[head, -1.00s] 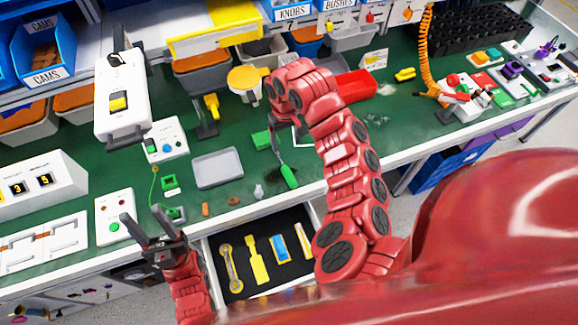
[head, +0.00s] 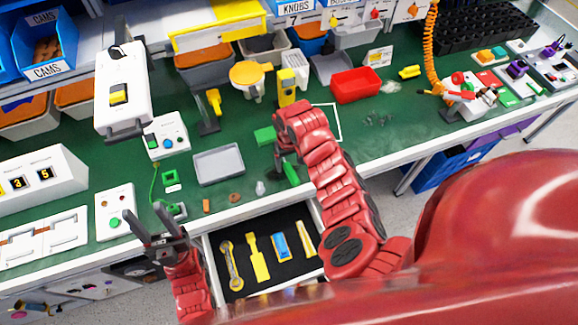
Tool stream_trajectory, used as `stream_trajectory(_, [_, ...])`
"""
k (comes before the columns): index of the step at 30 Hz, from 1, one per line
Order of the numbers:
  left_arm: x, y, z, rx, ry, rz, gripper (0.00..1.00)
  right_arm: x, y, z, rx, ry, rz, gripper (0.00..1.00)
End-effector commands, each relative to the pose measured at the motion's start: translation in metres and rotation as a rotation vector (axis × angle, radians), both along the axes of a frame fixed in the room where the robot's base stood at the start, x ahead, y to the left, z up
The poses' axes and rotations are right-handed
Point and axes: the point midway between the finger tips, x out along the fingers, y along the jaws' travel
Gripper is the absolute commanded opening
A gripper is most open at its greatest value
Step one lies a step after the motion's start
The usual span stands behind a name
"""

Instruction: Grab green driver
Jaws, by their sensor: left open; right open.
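The green driver (head: 292,174) lies on the green bench top near its front edge. Only part of its green handle shows, and my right gripper and red arm hide the rest. My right gripper (head: 281,162) is pointed down at the driver, just left of the visible handle. Its dark fingers are partly hidden, and I cannot tell whether they touch the driver. My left gripper (head: 153,222) is open and empty in front of the bench's front edge, left of the drawer.
An open drawer (head: 292,281) with yellow and blue tools juts out below the bench edge.

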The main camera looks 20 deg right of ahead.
Motion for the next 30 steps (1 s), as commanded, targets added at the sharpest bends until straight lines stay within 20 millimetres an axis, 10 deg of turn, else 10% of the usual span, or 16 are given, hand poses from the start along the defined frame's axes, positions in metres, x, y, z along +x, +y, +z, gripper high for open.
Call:
stream_trajectory(15, [0.000, 0.000, 0.007, 0.000, 0.000, 0.000, 0.50, 0.001, 0.000, -0.020, 0.000, -0.004, 0.000, 0.75])
stream_trajectory(27, [0.000, 0.000, 0.007, 0.000, 0.000, 0.000, 0.50, 0.001, 0.000, -0.020, 0.000, -0.003, 0.000, 0.03])
stream_trajectory(30, [0.000, 0.000, 0.007, 0.000, 0.000, 0.000, 0.50, 0.001, 0.000, -0.020, 0.000, -0.003, 0.000, 0.00])
